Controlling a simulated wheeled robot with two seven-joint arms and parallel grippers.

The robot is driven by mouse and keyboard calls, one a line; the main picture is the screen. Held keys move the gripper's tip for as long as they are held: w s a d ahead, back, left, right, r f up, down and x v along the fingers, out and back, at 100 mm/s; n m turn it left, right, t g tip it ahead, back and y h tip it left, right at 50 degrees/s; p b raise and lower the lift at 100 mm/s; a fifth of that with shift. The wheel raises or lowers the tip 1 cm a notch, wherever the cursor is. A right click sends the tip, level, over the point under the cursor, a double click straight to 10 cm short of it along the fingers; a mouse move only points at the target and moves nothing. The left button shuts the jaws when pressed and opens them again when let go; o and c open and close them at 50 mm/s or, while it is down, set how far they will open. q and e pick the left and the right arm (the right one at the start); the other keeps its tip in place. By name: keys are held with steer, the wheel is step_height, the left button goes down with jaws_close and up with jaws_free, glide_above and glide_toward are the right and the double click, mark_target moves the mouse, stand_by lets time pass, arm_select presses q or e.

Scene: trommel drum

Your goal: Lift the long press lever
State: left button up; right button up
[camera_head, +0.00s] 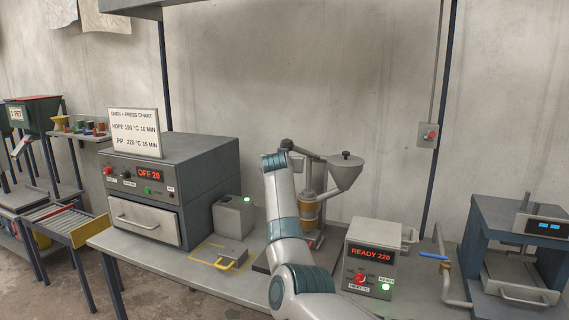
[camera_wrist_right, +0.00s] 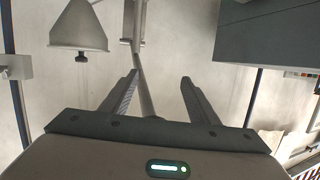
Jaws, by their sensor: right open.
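The long press lever is a slim grey rod (camera_wrist_right: 145,88) that runs down the right wrist view from the press. My right gripper (camera_wrist_right: 160,85) is open, and in that view the rod passes between its fingers, closer to the left one. I cannot tell how deep between them it lies, and I see no clear contact. The press (camera_head: 308,211), with a brass-coloured barrel and grey column, stands on the bench in the head view. My right arm covers part of it and hides my gripper there. My left gripper is in neither view.
A grey funnel (camera_head: 345,174) sticks out right of the press; it also shows in the wrist view (camera_wrist_right: 78,30). A control box (camera_head: 372,256) reading READY 220 stands right of my arm. A grey oven (camera_head: 185,175) stands left, with a small box (camera_head: 233,216) beside it.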

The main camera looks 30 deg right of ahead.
steer(key=shift+s, duration=0.1)
steer(key=b+v, duration=0.6)
steer(key=v, duration=1.1)
steer(key=shift+a+b, duration=0.3)
steer(key=shift+b, duration=0.05)
